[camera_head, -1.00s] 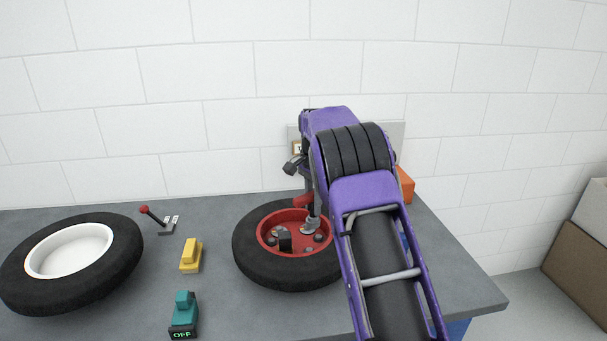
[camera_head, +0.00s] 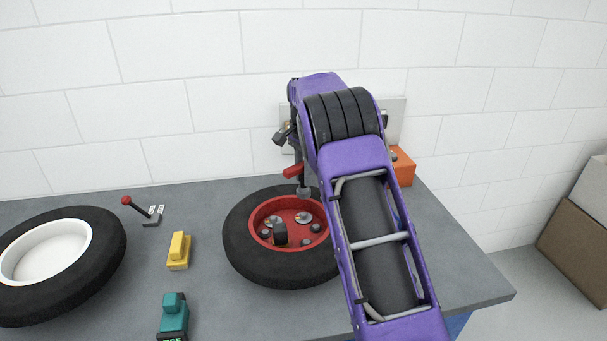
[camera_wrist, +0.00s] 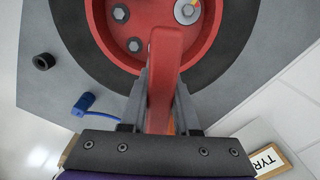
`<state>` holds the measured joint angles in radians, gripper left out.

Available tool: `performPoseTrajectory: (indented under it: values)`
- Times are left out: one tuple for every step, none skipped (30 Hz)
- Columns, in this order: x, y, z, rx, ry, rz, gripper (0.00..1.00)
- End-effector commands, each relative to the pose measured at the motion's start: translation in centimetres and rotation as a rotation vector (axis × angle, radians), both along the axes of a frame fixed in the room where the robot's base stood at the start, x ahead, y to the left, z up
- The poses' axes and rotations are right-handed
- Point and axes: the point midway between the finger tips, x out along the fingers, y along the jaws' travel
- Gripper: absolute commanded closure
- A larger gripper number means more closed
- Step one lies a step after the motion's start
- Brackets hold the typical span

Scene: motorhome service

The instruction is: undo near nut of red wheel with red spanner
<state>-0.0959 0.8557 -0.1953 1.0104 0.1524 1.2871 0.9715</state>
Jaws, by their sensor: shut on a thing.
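The red wheel (camera_head: 262,211) lies flat on the grey bench inside a black tyre (camera_head: 250,262). Several nuts show on its red face around a dark hub (camera_head: 280,233), and two light discs (camera_head: 303,217) sit there too. My gripper (camera_head: 299,150) is above the wheel's back edge, shut on the red spanner (camera_head: 293,171). The spanner's grey head points down and appears above the wheel face. In the wrist view my gripper (camera_wrist: 160,95) grips the red spanner (camera_wrist: 165,60) between grey fingers. Nuts (camera_wrist: 134,44) show left of it. The spanner's working end is hidden there.
A white wheel with tyre (camera_head: 92,280) lies at left. A red-knobbed lever (camera_head: 140,208), a yellow block (camera_head: 179,250) and a teal device (camera_head: 173,315) stand between the wheels. An orange box (camera_head: 402,168) is behind my arm, near the wall.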

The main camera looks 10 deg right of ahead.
Motion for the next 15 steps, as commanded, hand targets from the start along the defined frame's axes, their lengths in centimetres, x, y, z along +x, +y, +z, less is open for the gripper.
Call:
performPoseTrajectory:
  values:
    - [0.0, 0.0, -0.2, 0.000, 0.000, 0.000, 1.00]
    - [0.0, 0.0, -0.4, 0.000, 0.000, 0.000, 1.00]
    - [0.0, 0.0, -0.6, 0.000, 0.000, 0.000, 1.00]
    - [0.0, 0.0, -0.8, 0.000, 0.000, 0.000, 1.00]
    - [0.0, 0.0, -1.0, 0.000, 0.000, 0.000, 1.00]
    - [0.0, 0.0, -1.3, 0.000, 0.001, 0.000, 1.00]
    - [0.0, 0.0, -1.6, 0.000, 0.001, 0.000, 1.00]
    - [0.0, 0.0, -1.8, 0.000, 0.001, 0.000, 1.00]
    - [0.0, 0.0, -2.2, 0.000, 0.001, 0.000, 1.00]
    - [0.0, 0.0, -2.5, 0.000, 0.001, 0.000, 1.00]
    - [0.0, 0.0, -2.8, 0.000, 0.001, 0.000, 1.00]
    - [0.0, 0.0, -3.2, 0.000, 0.000, 0.000, 1.00]
    - [0.0, 0.0, -3.5, 0.000, 0.000, 0.001, 1.00]
    - [0.0, 0.0, -3.8, 0.000, 0.000, 0.001, 1.00]
    - [0.0, 0.0, -4.2, 0.000, 0.001, 0.001, 1.00]
